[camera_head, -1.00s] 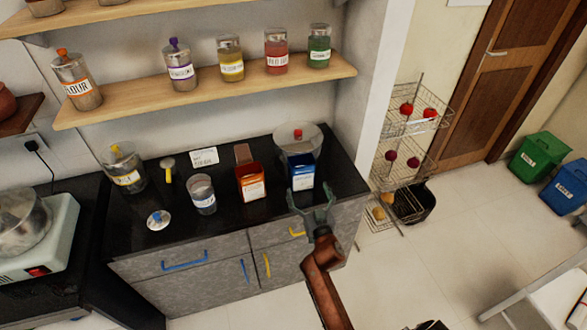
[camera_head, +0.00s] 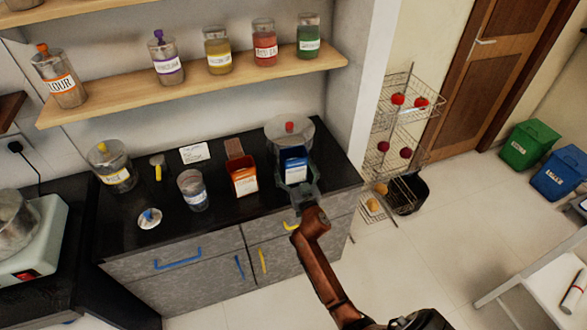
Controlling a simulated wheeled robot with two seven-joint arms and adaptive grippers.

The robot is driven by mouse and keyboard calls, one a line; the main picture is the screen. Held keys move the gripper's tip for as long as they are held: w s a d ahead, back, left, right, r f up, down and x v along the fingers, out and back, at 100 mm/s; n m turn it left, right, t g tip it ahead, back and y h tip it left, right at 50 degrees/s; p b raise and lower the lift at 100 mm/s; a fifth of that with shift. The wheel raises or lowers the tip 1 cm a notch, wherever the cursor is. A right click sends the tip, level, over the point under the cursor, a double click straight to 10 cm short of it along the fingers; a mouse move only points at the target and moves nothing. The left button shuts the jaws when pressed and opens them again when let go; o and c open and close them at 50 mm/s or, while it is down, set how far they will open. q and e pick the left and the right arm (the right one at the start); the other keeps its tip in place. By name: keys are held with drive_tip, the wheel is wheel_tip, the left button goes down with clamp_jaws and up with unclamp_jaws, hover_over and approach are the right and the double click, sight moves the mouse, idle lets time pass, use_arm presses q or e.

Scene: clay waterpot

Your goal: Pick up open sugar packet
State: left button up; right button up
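A blue open-topped packet (camera_head: 294,164) with a white label stands on the black counter at its right end. An orange-red open-topped packet (camera_head: 242,180) with a white label stands to its left. The label text is too small to read, so I cannot tell from it which one is sugar. My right gripper (camera_head: 297,184) is at the near side of the blue packet, its fingers at the packet's lower part. I cannot tell whether the fingers are closed on it. My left gripper is not in view.
A round glass-like lid or bowl with a red knob (camera_head: 290,127) is close behind the blue packet. A clear container (camera_head: 194,191), a small lid (camera_head: 149,218) and a labelled jar (camera_head: 112,166) stand further left. A wooden shelf (camera_head: 200,88) with jars hangs above.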

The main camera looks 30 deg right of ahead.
sight(295, 165)
drive_tip(key=c, duration=1.2)
drive_tip(key=shift+c, duration=0.5)
